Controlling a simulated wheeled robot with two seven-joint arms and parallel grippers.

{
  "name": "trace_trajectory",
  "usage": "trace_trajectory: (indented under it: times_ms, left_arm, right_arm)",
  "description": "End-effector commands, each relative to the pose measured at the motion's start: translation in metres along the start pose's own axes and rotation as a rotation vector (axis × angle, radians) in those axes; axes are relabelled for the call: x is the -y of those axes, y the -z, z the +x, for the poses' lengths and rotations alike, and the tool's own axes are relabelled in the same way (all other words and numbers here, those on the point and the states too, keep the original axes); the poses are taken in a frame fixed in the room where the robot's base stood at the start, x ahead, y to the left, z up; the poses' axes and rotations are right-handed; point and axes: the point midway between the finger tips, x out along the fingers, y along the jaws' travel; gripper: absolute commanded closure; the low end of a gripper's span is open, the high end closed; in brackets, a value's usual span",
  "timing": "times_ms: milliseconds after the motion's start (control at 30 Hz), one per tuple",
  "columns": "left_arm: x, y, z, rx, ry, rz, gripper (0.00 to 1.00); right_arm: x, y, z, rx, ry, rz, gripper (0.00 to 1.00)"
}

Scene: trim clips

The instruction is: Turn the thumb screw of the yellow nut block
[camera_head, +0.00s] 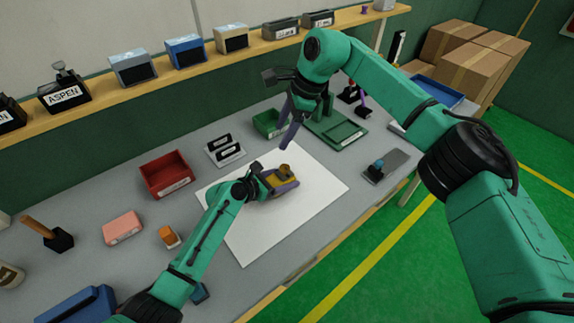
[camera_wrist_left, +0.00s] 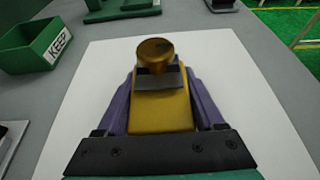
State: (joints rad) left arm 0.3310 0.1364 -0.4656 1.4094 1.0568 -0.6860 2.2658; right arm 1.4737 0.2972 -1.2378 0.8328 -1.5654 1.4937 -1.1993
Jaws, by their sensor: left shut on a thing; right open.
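The yellow nut block (camera_head: 282,176) sits on the white sheet (camera_head: 318,177) on the table. It also shows in the left wrist view (camera_wrist_left: 160,110), with a brass-coloured round thumb screw (camera_wrist_left: 154,50) on top at its far end. My left gripper (camera_head: 280,187) is shut on the block; its purple fingers lie along both sides of it in the left wrist view. My right gripper (camera_head: 288,120) is open and empty, above and behind the block, apart from the screw. The block's underside is hidden.
A red bin (camera_head: 166,175), a green KEEP bin (camera_wrist_left: 38,42) and a black-and-white holder (camera_head: 225,150) stand around the sheet. A green tray (camera_head: 338,129) lies behind it. A grey plate with a blue knob (camera_head: 384,166) lies at right. The sheet's front part is clear.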

Motion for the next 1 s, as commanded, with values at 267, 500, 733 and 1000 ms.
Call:
trace_trajectory:
  times_ms: [267,500,733,1000]
  left_arm:
    - [0.0,0.001,0.0,-0.001,0.0,-0.001,0.98]
    - [0.0,0.001,0.0,-0.001,0.0,-0.001,0.98]
    - [0.0,0.001,0.0,-0.001,0.0,-0.001,0.98]
    - [0.0,0.001,0.0,-0.001,0.0,-0.001,0.98]
  right_arm:
    - [-0.011,0.015,-0.002,0.005,-0.018,0.096,0.31]
    - [-0.008,0.052,-0.006,0.025,-0.007,0.28,0.31]
    - [-0.009,0.056,0.02,0.026,-0.01,0.3,0.31]
    - [-0.009,0.053,0.089,0.026,-0.01,0.299,0.31]
